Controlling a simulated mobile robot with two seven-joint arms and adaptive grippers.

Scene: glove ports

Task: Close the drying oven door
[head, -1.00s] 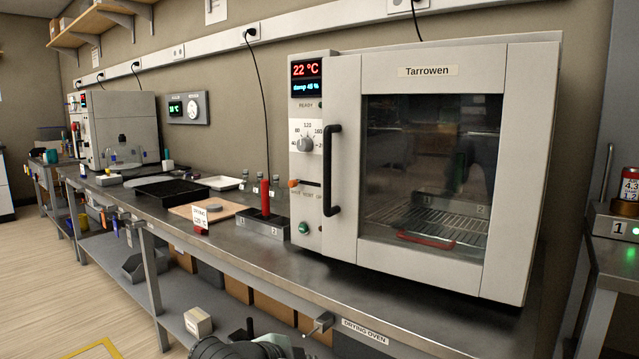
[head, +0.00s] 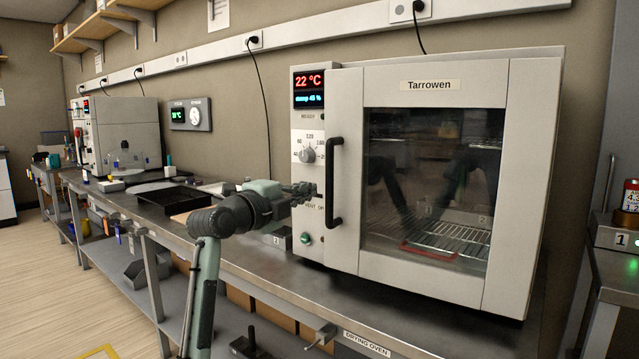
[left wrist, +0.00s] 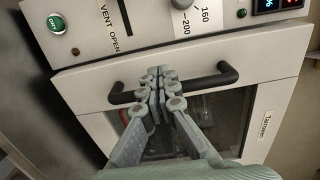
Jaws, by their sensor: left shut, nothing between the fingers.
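The drying oven (head: 430,180) is a light grey box on the steel bench, with a windowed door (head: 434,87) labelled Tarrowen. The door stands at or very near its frame; I cannot tell whether it is fully shut. Its black bar handle (head: 334,185) is on the left side of the door and also shows in the left wrist view (left wrist: 222,78). My left gripper (head: 312,190) is shut and empty beside the handle in the head view. In the left wrist view its fingertips (left wrist: 161,78) overlap the handle's middle; contact is unclear. My right gripper is not in view.
The control panel (head: 308,130) with display, dial and green button is left of the door. My left arm covers the vent lever and part of the bench. A black tray (head: 165,195) lies further left. Another bench (head: 610,258) stands at the right.

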